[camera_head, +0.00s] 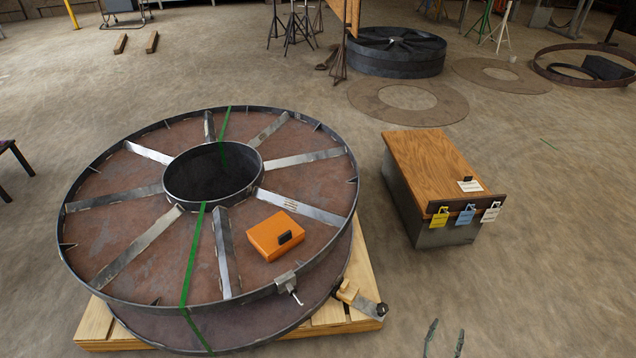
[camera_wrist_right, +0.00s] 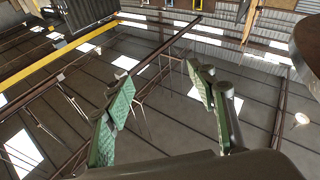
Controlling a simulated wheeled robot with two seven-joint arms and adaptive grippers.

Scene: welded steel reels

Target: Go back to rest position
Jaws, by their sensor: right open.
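My right gripper (camera_head: 445,341) shows only as two thin fingertips at the bottom edge of the head view, right of centre. The fingertips are apart with nothing between them. In the right wrist view the gripper (camera_wrist_right: 163,104) has its two green-padded fingers spread wide and empty. That view looks up toward roof beams and bright skylights. In the head view the fingertips are in front of the wooden-topped box and right of the pallet, apart from both. My left gripper is in neither view.
A large welded steel reel (camera_head: 105,255) lies on a wooden pallet (camera_head: 95,325), with an orange case (camera_head: 268,240) on it. A wooden-topped box (camera_head: 425,160) with yellow, blue and white tags stands to the right. Flat rings (camera_head: 365,100) lie farther back.

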